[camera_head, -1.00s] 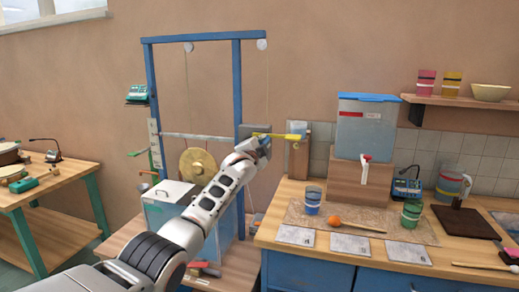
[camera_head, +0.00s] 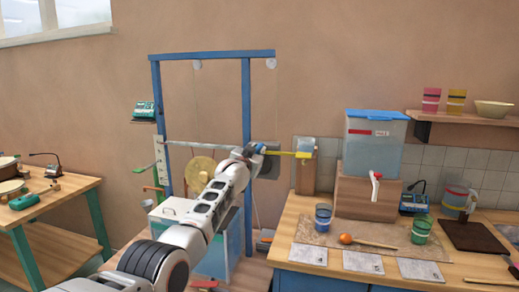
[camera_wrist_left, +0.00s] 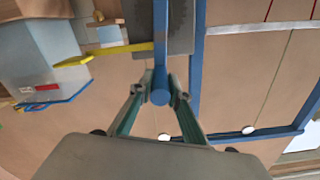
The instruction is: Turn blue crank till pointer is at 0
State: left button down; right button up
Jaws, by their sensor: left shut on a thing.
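My left gripper (camera_head: 247,156) is at the right post of a blue frame, shut on the blue crank. In the left wrist view, its two fingers (camera_wrist_left: 160,92) close around the crank's round blue handle (camera_wrist_left: 160,97). In the head view, the arm hides much of the crank. A grey plate (camera_head: 267,166) is behind the gripper. A yellow bar (camera_head: 292,154) extends right from there; it shows as an arrow-tipped bar in the wrist view (camera_wrist_left: 128,51). A pale scale strip (camera_head: 160,158) is at the left post. Its marks, and any pointer reading, are too small to tell.
A gong (camera_head: 201,168) hangs below a crossbar (camera_head: 208,144) in the blue frame (camera_head: 247,100). A lidded clear box (camera_head: 178,209) stands beneath, partly behind my arm. A counter (camera_head: 300,243) with cups and a dispenser (camera_head: 372,143) is at right.

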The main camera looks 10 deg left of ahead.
pick_arm(q)
jog(key=shift+a+r, duration=0.4)
jog(key=shift+a, duration=0.35)
jog(key=shift+f, duration=0.15)
jog(key=c, duration=2.2)
grip_release()
jog(key=shift+c, duration=0.2)
jog(key=o, duration=0.3)
jog(key=shift+a, duration=0.15)
jog(key=shift+o, duration=0.2)
jog(key=shift+d+f, duration=0.2)
jog(key=shift+f, duration=0.05)
jog(key=shift+s, duration=0.1)
jog(key=s+a, duration=0.1)
jog(key=s, duration=1)
jog(key=shift+s, duration=0.35)
